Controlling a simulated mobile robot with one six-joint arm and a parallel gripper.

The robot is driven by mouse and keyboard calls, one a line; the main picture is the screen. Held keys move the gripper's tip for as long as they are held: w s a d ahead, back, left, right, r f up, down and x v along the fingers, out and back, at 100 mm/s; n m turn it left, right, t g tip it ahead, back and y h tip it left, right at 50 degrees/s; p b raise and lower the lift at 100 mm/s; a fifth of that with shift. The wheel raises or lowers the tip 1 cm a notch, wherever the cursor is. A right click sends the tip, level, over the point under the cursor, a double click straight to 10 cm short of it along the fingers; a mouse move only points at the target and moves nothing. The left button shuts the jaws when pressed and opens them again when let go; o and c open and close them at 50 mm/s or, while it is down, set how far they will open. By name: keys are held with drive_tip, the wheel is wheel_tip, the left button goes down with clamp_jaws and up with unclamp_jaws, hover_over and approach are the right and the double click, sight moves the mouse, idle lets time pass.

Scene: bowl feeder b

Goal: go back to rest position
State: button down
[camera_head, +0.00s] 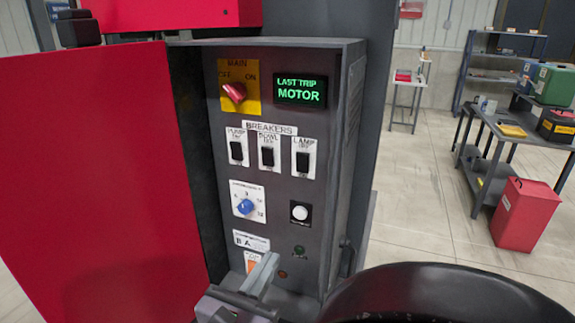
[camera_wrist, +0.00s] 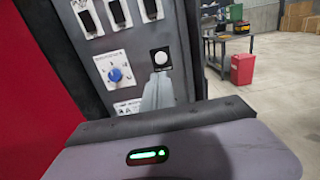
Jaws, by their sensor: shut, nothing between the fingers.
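My gripper (camera_head: 262,272) is shut and empty, low in front of the control panel (camera_head: 205,150) in the head view. In the wrist view its fingers (camera_wrist: 158,92) point at the panel below the white round button (camera_wrist: 161,57). I cannot tell whether they touch the panel. The gripper hides part of an orange item (camera_head: 252,260) at the panel's bottom. The red main switch (camera_head: 234,93) sits on a yellow plate. The green display (camera_head: 299,91) reads "LAST TRIP MOTOR". Three black breakers (camera_head: 267,156) and a blue knob (camera_head: 246,206) are on the panel.
The open red cabinet door (camera_head: 90,190) stands at the left. A dark round bowl (camera_head: 430,295) is close at the lower right. Further back are a workbench (camera_head: 490,120), a red bin (camera_head: 525,215) and shelves (camera_head: 490,60). The floor (camera_head: 425,190) between is clear.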

drive_tip(key=s+d+f+m+g+h, duration=0.2)
drive_tip(key=d+m+g, duration=0.35)
drive_tip(key=d, duration=0.35)
drive_tip(key=s+d+f+m+g+h, duration=0.1)
drive_tip(key=s+d+m+g+h, duration=0.2)
drive_tip(key=d+m, duration=0.4)
drive_tip(key=s+d+f+m+g+y, duration=0.5)
drive_tip(key=s+d+m+g+y, duration=0.15)
drive_tip(key=s+m, duration=0.45)
drive_tip(key=w+a+r+m+t+y, duration=0.1)
drive_tip(key=a+r+m+t+y, duration=0.2)
drive_tip(key=m, duration=1)
drive_tip(key=a+r+y, duration=0.1)
drive_tip(key=a+y, duration=0.2)
drive_tip(key=a, duration=0.2)
drive_tip(key=shift+w+r+t+y, duration=0.2)
drive_tip(key=shift+w+t+y, duration=0.15)
drive_tip(key=shift+w+t, duration=0.05)
